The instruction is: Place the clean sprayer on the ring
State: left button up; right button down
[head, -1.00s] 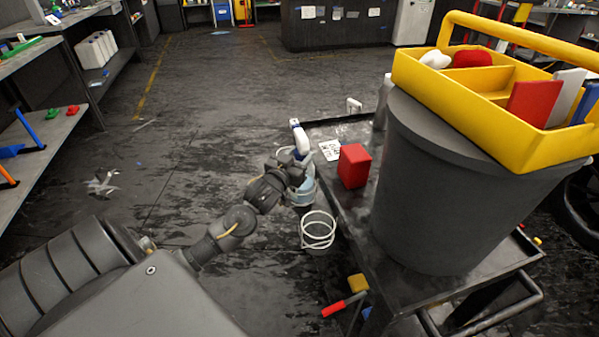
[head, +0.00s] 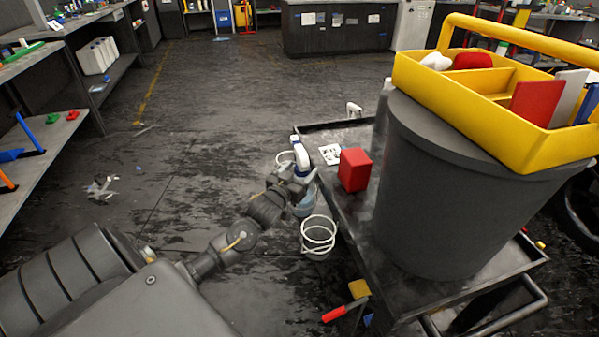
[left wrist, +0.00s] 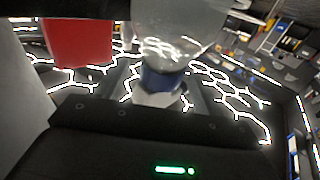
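The sprayer (head: 305,204) has a white and blue trigger head and a pale blue see-through bottle. It is roughly upright beside the cart's left edge. My left gripper (head: 293,182) is shut around its neck. In the left wrist view the sprayer's blue collar (left wrist: 162,79) sits between the fingers, with the clear bottle above it in the picture. Another white ring (head: 285,158) shows behind the sprayer's head, partly hidden. My right gripper is out of view.
The dark cart (head: 392,268) carries a red block (head: 354,169), a patterned white card (head: 331,154) and a large grey bin (head: 440,190) with a yellow caddy (head: 490,115) on it. A red-handled tool (head: 345,308) hangs at the cart's near side. The floor at left is mostly open.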

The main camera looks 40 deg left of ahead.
pick_arm(q)
jog(key=s+d+p, duration=0.1)
jog(key=s+d, duration=0.1)
jog(key=s, duration=0.9)
jog(key=shift+s, duration=0.4)
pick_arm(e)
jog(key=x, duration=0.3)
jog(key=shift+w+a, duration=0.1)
